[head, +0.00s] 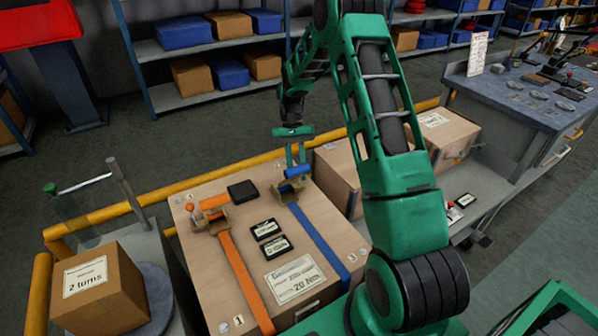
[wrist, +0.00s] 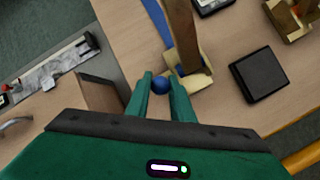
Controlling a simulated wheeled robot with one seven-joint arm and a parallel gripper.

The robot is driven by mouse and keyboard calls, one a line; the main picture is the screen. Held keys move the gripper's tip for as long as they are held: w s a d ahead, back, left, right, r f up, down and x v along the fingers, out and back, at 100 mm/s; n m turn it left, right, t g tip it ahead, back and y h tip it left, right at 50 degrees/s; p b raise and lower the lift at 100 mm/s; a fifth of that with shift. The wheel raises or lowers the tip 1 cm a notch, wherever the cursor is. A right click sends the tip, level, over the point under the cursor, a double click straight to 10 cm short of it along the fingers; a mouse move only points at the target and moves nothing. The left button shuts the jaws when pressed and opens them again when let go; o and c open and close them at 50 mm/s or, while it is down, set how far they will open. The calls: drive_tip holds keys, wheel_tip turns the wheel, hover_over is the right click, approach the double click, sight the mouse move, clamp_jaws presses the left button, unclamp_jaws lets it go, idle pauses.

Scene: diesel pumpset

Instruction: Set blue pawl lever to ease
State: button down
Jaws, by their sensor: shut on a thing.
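The blue pawl lever (head: 296,171) sits on the tan ratchet buckle of the blue strap (head: 321,238), at the far right edge of a wooden crate. My gripper (head: 296,158) comes down over it from above. In the wrist view the lever's round blue end (wrist: 161,86) lies between my two green fingers, which are closed on it. The tan ratchet buckle (wrist: 196,76) is just right of the fingers, with a brown bar (wrist: 182,32) rising from it. The lever's shaft is mostly hidden, and its exact setting cannot be told.
The crate top (head: 222,269) also carries an orange strap (head: 247,281) with its own buckle, a black block (head: 242,191), dark label plates and a "20 Nm" card (head: 295,279). A yellow rail (head: 217,177) runs behind. A "2 turns" box (head: 101,292) stands left.

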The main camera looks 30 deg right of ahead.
drive_tip(key=shift+w, duration=0.15)
drive_tip(key=c, duration=1.5)
unclamp_jaws()
drive_tip(key=shift+c, duration=0.2)
drive_tip(key=v, duration=1)
drive_tip(key=shift+w+r, duration=0.25)
drive_tip(key=shift+r, duration=0.05)
